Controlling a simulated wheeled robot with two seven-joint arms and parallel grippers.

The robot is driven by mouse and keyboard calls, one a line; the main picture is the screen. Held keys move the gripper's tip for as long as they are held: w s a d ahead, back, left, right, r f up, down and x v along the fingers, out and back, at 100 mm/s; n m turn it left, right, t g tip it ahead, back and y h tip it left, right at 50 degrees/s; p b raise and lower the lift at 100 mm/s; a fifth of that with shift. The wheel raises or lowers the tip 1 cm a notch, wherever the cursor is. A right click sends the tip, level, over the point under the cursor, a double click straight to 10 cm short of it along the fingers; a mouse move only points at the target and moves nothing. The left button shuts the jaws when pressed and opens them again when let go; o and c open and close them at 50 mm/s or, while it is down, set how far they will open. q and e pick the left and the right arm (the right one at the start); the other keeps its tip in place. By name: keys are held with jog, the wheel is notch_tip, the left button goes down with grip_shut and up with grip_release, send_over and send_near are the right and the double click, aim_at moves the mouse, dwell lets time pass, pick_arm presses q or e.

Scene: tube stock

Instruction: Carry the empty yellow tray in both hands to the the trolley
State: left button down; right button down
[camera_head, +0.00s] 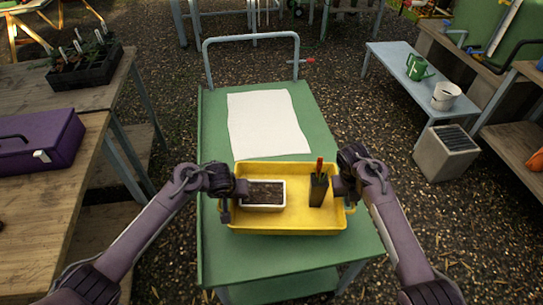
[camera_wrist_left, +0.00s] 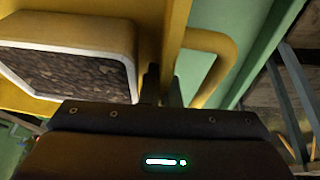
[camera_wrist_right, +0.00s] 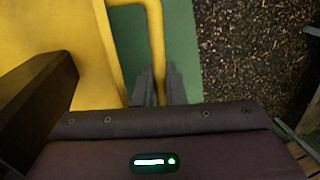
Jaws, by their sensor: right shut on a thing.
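The yellow tray (camera_head: 290,228) rests on the top of the green trolley (camera_head: 220,130), near its front edge. It is not empty: a white planter of soil (camera_head: 264,205) stands in its left part and a black pot (camera_head: 318,190) with a red-handled tool in its right part. My right gripper (camera_head: 350,208) is shut on the tray's right handle, which shows between its fingers in the right wrist view (camera_wrist_right: 157,60). My left gripper (camera_head: 226,212) is at the tray's left handle (camera_wrist_left: 225,55); whether its fingers are closed on it is unclear.
A white sheet (camera_head: 265,122) lies on the trolley behind the tray. The trolley's push bar (camera_head: 250,37) is at the far end. A wooden bench with a purple case (camera_head: 40,145) is at left. A grey box (camera_head: 446,153) and a low blue bench (camera_head: 412,75) are at right.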

aim_at(236, 203)
pick_arm(q)
jog(key=shift+w+a, duration=0.1)
jog(key=shift+a, duration=0.05)
pick_arm(e)
jog(key=shift+d+f, duration=0.1)
